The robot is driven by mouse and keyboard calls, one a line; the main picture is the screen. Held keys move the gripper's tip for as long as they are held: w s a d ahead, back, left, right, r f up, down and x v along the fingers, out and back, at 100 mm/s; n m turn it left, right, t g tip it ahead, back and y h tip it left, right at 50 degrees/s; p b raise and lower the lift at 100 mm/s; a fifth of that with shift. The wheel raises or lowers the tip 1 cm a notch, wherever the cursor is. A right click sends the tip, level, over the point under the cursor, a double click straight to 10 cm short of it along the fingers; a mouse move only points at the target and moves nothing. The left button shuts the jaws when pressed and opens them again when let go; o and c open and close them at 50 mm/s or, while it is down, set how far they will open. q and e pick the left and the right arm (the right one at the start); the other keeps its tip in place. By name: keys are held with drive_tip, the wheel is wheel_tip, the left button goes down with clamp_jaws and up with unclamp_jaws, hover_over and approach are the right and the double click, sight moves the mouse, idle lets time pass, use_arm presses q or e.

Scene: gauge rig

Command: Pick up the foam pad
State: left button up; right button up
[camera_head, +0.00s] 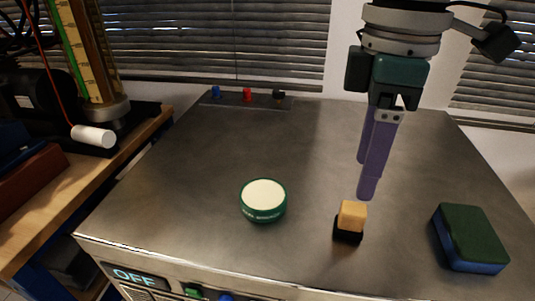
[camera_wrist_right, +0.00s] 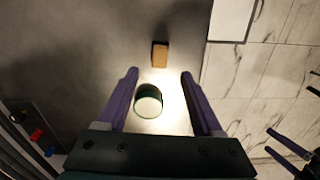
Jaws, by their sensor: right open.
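A block with a dark green top and blue sides (camera_head: 470,238), which looks like the foam pad, lies flat near the right end of the metal top. It is not seen in the right wrist view. My right gripper (camera_head: 367,165) points down above the top, to the left of the pad and apart from it. Its purple fingers are open and empty; they show in the right wrist view (camera_wrist_right: 160,75).
A green tin with a cream lid (camera_head: 263,200) and a tan block on a black base (camera_head: 350,222) stand near the front; the tin also shows in the wrist view (camera_wrist_right: 148,101). A panel with knobs (camera_head: 247,100) is at the back left. The middle is clear.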

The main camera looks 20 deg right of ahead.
sight(355, 207)
wheel_tip(355, 207, down, 9)
drive_tip(key=shift+r+b, duration=0.1)
drive_tip(key=shift+b, duration=0.7)
drive_tip(key=shift+c, duration=0.2)
clamp_jaws()
